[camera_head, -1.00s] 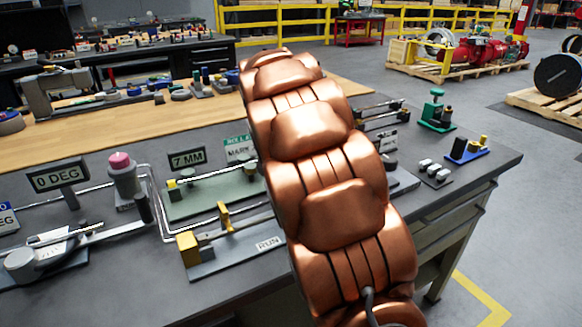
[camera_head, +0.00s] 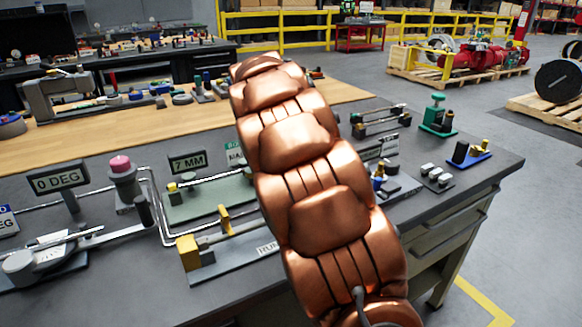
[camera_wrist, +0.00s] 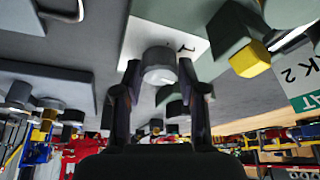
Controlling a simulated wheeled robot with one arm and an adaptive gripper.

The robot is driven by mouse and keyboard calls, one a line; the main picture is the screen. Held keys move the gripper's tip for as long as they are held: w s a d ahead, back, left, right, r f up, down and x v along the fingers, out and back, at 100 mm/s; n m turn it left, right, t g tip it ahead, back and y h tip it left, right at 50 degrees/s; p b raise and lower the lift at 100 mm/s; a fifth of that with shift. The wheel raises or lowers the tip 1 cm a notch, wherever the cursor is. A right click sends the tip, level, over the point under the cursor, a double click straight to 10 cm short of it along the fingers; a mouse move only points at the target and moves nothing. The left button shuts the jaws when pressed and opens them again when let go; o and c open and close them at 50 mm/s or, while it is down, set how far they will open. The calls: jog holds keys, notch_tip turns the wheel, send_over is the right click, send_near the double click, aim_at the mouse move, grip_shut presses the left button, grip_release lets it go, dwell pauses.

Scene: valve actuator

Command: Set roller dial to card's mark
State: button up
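In the wrist view, my gripper (camera_wrist: 158,75) has its two dark fingers apart, one on each side of a short grey cylinder (camera_wrist: 158,66). Contact between them cannot be told. Behind the cylinder is a white plate (camera_wrist: 188,46) with a small dark mark. I cannot tell whether this cylinder is the roller dial. A white and green card (camera_wrist: 297,80) reading "K 2" in part stands at the right of the wrist view; in the head view the card (camera_head: 235,155) is mostly covered by my copper arm. My gripper is hidden behind that arm in the head view.
The grey bench (camera_head: 110,270) carries a "7 MM" display (camera_head: 188,161) over a slide, a yellow-ended slide (camera_head: 188,252), a "0 DEG" display (camera_head: 58,178) and a pink-topped post (camera_head: 120,165). Right of my arm stand small fixtures and a green press (camera_head: 437,113).

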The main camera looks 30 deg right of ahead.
jog(key=o, duration=0.4)
jog(key=shift+c, duration=0.2)
jog(key=v, duration=1.2)
jog(key=shift+s+d, duration=0.1)
